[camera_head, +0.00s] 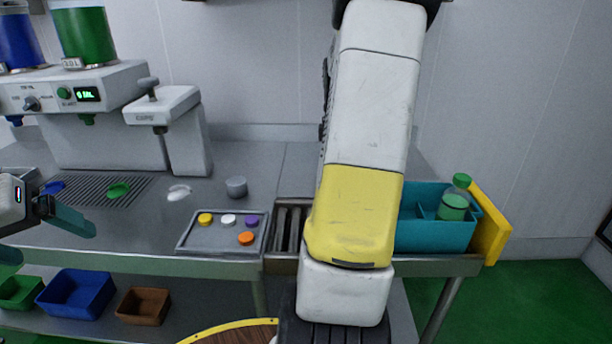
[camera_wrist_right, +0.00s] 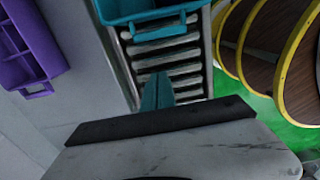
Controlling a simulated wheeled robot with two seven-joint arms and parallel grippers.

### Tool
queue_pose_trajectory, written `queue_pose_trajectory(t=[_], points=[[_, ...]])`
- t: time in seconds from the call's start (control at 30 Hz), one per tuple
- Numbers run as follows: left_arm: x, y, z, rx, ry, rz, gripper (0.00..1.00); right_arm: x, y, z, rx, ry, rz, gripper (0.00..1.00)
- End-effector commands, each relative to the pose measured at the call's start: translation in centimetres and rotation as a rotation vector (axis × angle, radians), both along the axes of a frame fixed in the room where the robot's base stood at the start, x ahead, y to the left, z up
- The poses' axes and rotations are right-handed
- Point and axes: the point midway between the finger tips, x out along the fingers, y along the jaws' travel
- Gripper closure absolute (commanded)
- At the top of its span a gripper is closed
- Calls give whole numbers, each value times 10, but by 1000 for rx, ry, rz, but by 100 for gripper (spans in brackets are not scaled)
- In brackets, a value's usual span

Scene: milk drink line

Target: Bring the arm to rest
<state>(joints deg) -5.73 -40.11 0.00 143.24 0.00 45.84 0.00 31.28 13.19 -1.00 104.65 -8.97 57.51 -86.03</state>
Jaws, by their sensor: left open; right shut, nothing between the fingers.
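My right arm (camera_head: 360,150), white with a yellow band, reaches down the middle of the head view. Its gripper is out of that view. In the right wrist view my right gripper (camera_wrist_right: 157,92) has its teal fingers together with nothing between them, above a roller track (camera_wrist_right: 165,62). My left gripper (camera_head: 62,228) is at the left edge of the head view, by the counter's front edge. It is open and empty, and partly cut off by the frame.
A teal crate (camera_head: 420,234) holding a green-capped bottle (camera_head: 455,198) stands behind my right arm. A tray (camera_head: 190,240) with coloured caps, a small grey cup (camera_head: 236,186) and the dispenser (camera_head: 80,110) are on the counter. Bins (camera_head: 75,293) sit below.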

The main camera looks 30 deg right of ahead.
Motion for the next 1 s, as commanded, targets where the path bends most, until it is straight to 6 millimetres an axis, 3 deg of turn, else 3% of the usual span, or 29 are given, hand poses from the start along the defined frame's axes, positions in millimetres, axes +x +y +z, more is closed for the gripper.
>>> queue_pose_trajectory(t=[0.27, 0.37, 0.47, 0.67, 0.8, 1.0], points=[[0, 0, 0, 0, 0, 0, 14, 0, 1, 9, 1, 0, 0, 100], [0, 0, 0, 0, 0, 0, 14, 1, 12, 17, -2, -18, -22, 100], [0, 0, 0, 0, 0, 0, 14, 0, 42, 38, -4, -68, -92, 100], [0, 0, 0, 0, 0, 0, 14, -24, 140, 91, 51, -233, -356, 100], [0, 0, 0, 0, 0, 0, 14, -58, 204, 113, 152, -331, -556, 100], [0, 0, 0, 0, 0, 0, 14, -109, 265, 121, 332, -401, -796, 100]])
